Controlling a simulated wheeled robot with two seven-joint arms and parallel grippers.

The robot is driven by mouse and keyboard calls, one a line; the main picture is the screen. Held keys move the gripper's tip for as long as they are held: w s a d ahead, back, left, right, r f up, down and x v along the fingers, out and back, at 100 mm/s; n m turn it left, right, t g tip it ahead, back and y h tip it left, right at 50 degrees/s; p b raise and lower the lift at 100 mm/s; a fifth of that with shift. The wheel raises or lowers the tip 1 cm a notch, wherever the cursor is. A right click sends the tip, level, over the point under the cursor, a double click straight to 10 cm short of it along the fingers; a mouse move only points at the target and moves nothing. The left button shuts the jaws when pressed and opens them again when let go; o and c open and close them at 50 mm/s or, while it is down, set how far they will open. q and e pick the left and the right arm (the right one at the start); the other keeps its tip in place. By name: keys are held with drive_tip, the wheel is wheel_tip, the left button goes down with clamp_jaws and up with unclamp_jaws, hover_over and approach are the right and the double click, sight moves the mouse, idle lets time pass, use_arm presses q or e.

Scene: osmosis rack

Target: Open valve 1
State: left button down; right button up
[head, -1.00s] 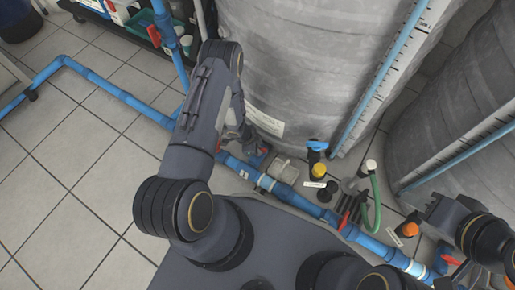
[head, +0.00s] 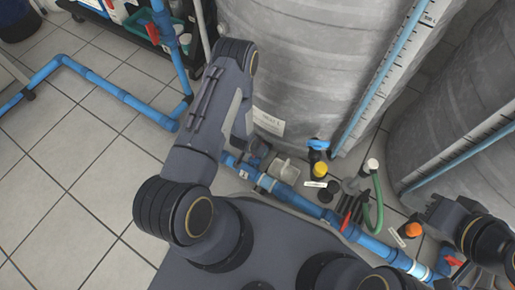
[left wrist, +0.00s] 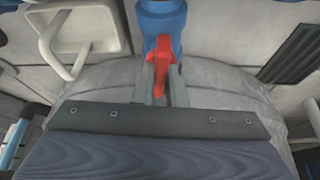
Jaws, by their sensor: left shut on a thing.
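In the left wrist view, a red valve handle (left wrist: 163,62) sits on a blue valve body (left wrist: 161,18). My left gripper (left wrist: 161,78) is shut on the red handle, with one finger on each side of it. In the head view, my left arm hides most of this gripper and the valve, beside the labelled grey tank (head: 310,60). My right gripper (head: 432,208) is at the right edge of the head view, away from the left valve. Its fingers are too unclear to tell open from shut.
A blue floor pipe (head: 300,203) runs along the tanks, with another red handle (head: 345,220) on it. A blue-and-yellow fitting (head: 319,158) and a green hose (head: 377,205) stand near it.

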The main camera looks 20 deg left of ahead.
use_arm(q)
drive_tip(key=shift+n, duration=0.5)
drive_tip(key=c, duration=1.5)
unclamp_jaws()
drive_tip(key=shift+o, duration=0.2)
drive_tip(key=p+v, duration=0.3)
drive_tip(key=v, duration=0.5)
drive_tip(key=shift+d, duration=0.2)
drive_tip(key=shift+f, duration=0.1)
